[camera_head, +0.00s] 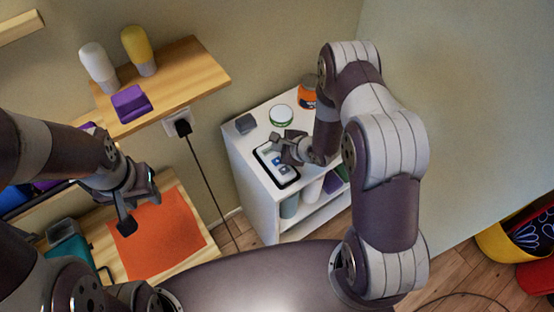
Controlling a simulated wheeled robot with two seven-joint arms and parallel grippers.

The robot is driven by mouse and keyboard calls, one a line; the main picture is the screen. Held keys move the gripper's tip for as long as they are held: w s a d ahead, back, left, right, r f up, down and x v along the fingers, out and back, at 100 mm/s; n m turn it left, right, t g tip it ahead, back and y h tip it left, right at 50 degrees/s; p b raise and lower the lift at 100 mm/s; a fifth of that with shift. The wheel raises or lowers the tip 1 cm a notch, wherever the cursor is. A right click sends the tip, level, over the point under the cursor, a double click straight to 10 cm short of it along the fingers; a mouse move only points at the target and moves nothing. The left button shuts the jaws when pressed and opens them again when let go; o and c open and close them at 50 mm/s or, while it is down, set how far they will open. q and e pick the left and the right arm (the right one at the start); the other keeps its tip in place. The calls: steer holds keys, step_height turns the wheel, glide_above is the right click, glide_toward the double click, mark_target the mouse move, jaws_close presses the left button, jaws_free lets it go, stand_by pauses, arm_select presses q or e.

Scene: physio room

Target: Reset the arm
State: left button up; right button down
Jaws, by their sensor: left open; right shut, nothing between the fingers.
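My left gripper (140,207) is open and empty. It hangs over the left edge of an orange mat (165,238) on a wooden table. My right gripper (279,151) is shut with nothing held. It is over the top of a white cabinet (239,161), just above a white device with a dark rim (283,178). The gripper hides part of the device, and I cannot tell whether they touch. My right arm curves in from the right side of the view.
On the cabinet top are a grey block (245,123), a white-and-green tub (281,115) and an orange jar (307,94). A wooden wall shelf (190,75) holds two bottles and a purple item (131,104). A black cable (208,185) hangs from a socket. A yellow bin (497,244) stands right.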

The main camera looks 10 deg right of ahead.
stand_by(0.4)
steer(key=s+f+n, duration=0.1)
steer(key=s+d+n+g+h, duration=0.1)
steer(key=n, duration=0.1)
steer(key=s+f+n+g, duration=0.1)
steer(key=shift+s+d+f+n, duration=0.1)
steer(key=shift+d+f+n, duration=0.2)
steer(key=shift+d+n, duration=0.1)
steer(key=s+d+r+n+g+h+b, duration=0.1)
steer(key=s+d+n+g+h+b, duration=0.2)
steer(key=s+n, duration=0.45)
steer(key=s+r+n+b, duration=0.3)
steer(key=r+n, duration=0.1)
steer(key=r, duration=0.2)
steer(key=s+r+n+g+b, duration=0.1)
steer(key=s+r+n+b, duration=0.3)
steer(key=r, duration=0.3)
steer(key=shift+s+a+h, duration=0.2)
steer(key=shift+a+h, duration=0.2)
steer(key=shift+a, duration=0.05)
steer(key=shift+s+r+n, duration=0.1)
steer(key=shift+s+n, duration=0.05)
steer(key=shift+n, duration=0.1)
